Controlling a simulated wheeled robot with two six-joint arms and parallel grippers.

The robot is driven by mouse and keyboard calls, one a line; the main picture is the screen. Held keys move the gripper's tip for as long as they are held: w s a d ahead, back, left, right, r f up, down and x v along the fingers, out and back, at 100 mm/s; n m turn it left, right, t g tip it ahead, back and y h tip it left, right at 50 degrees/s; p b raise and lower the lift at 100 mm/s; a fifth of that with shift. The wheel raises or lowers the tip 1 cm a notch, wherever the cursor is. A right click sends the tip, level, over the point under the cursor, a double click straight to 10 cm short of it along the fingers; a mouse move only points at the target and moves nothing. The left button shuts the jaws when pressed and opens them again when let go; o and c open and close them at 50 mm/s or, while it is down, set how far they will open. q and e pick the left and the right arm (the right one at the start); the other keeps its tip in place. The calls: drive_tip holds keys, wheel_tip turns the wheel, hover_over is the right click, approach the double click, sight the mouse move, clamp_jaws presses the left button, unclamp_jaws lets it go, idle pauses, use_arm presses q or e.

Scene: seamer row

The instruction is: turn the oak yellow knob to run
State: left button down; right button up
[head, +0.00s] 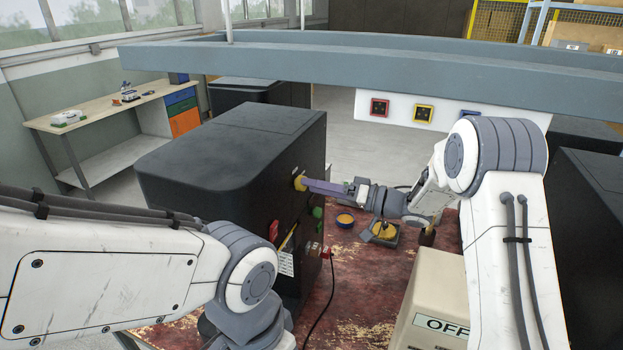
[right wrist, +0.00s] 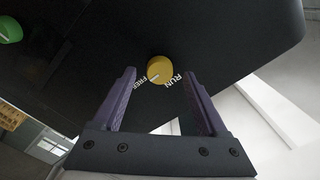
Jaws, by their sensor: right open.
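The yellow knob (head: 299,182) is on the side face of the black machine (head: 235,150). In the right wrist view the yellow knob (right wrist: 160,69) has a white pointer mark aimed lower left at the word FREE; the word RUN is at its lower right. My right gripper (head: 310,185) reaches in from the right at the knob. In the right wrist view its purple fingers are open, one to each side of the knob, with a gap on both sides. I cannot tell whether the tips reach past its front. My left gripper is not in view; only its arm shows.
A green knob (head: 317,212) and a red part (head: 274,230) are lower on the machine. A beige box marked OFF (head: 432,290) stands in front. A grey beam (head: 330,62) crosses above.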

drive_tip(key=shift+x, duration=0.95)
clamp_jaws()
drive_tip(key=shift+w+d+f+n+b, duration=0.1)
drive_tip(key=shift+n+b, duration=8.9)
drive_tip(key=shift+b, duration=0.5)
unclamp_jaws()
